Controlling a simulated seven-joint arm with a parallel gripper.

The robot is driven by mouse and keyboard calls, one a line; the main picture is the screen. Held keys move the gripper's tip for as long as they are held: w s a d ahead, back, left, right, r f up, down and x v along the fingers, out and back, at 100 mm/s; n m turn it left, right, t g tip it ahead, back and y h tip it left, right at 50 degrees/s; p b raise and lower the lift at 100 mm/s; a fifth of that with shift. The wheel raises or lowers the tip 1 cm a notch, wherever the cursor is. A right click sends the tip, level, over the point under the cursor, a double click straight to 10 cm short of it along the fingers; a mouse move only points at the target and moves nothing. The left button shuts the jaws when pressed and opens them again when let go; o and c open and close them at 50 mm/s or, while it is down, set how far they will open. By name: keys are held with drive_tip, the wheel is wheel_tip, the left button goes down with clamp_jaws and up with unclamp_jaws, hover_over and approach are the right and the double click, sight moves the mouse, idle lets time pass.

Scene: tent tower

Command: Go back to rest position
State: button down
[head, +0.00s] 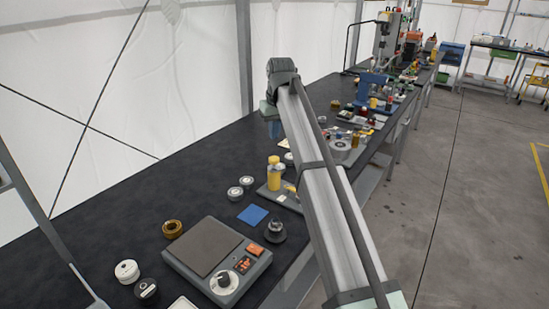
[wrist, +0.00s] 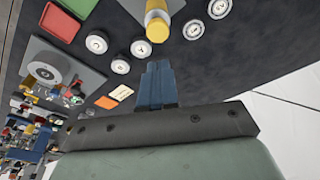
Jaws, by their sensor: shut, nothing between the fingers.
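My gripper (wrist: 157,82) is shut, its blue fingers together with nothing between them in the wrist view. In the head view my arm reaches out over the long dark workbench (head: 100,215), and the blue gripper (head: 274,128) hangs at its far end, pointing down above the bench. The fingertips look apart from everything around them. A yellow bottle (head: 274,175) stands nearer the camera than the gripper; it also shows in the wrist view (wrist: 158,27) just beyond the fingertips. Part of the bench is hidden behind my arm.
A scale with a grey plate (head: 208,246), a blue square (head: 252,215), a dark knob-like part (head: 275,230), a brass ring (head: 172,229) and white round pieces (head: 235,193) lie on the near bench. Several tools crowd the far end. The bench's left side is mostly clear beside the tent wall.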

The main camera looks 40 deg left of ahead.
drive_tip(key=w+d+f+m+t+y, duration=0.2)
drive_tip(key=w+d+f+m, duration=0.4)
drive_tip(key=w+d+f, duration=1.6)
drive_tip(key=s+d+f+m+g+h, duration=0.1)
drive_tip(key=s+d+f, duration=0.3)
drive_tip(key=d+f, duration=0.4)
drive_tip(key=s+d+f+m+g, duration=0.1)
drive_tip(key=s+d+f, duration=0.3)
drive_tip(key=d+f, duration=0.45)
drive_tip(key=s+d+f+m+g+h, duration=0.1)
drive_tip(key=s+d+f+g, duration=0.1)
drive_tip(key=s+d+f, duration=0.8)
drive_tip(key=s+d+f+m+g+h, duration=0.1)
drive_tip(key=s+d+f, duration=0.6)
drive_tip(key=s+f, duration=0.55)
drive_tip(key=s+d+f+g, duration=0.1)
drive_tip(key=s+d+f, duration=0.1)
drive_tip(key=s, duration=0.8)
drive_tip(key=s+d+f+m+g, duration=0.1)
drive_tip(key=s+d, duration=0.4)
drive_tip(key=s, duration=0.6)
drive_tip(key=s+d+f+m+g+h, duration=0.1)
drive_tip(key=s+d+f+g, duration=0.2)
drive_tip(key=s, duration=0.7)
drive_tip(key=shift+s+d+f, duration=0.2)
drive_tip(key=shift+d+f, duration=0.25)
drive_tip(key=shift+f, duration=0.4)
